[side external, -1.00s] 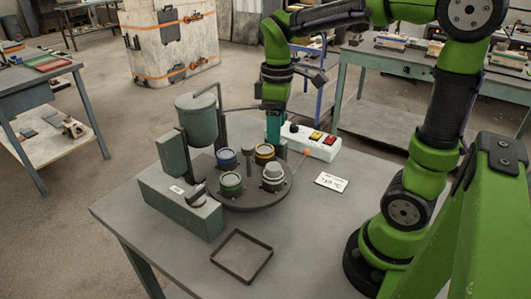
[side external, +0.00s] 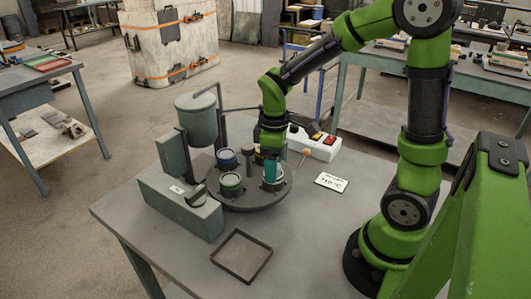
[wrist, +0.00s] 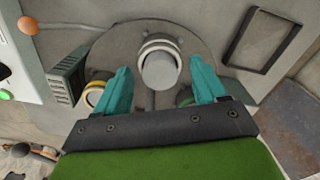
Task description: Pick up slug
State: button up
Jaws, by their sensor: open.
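The slug (wrist: 159,71) is a light grey cylinder standing up out of a white-ringed cup (wrist: 160,41) on the dark round turntable. In the wrist view it lies between my two teal fingers, with a gap on each side. My gripper (side external: 271,172) is open and points down over this cup, at the turntable's right front in the side view. There the fingers hide the slug. The cup (side external: 273,185) shows just below them.
A green-ringed cup (side external: 230,183) and a blue-ringed cup (side external: 227,158) share the turntable (side external: 245,205). A yellow-ringed cup (wrist: 94,95) is beside one finger. An empty square tray (side external: 241,256) lies in front.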

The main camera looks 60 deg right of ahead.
jog(key=shift+c, duration=0.2)
jog(key=c, duration=1.1)
jog(key=shift+c, duration=0.2)
jog(key=shift+r, duration=0.1)
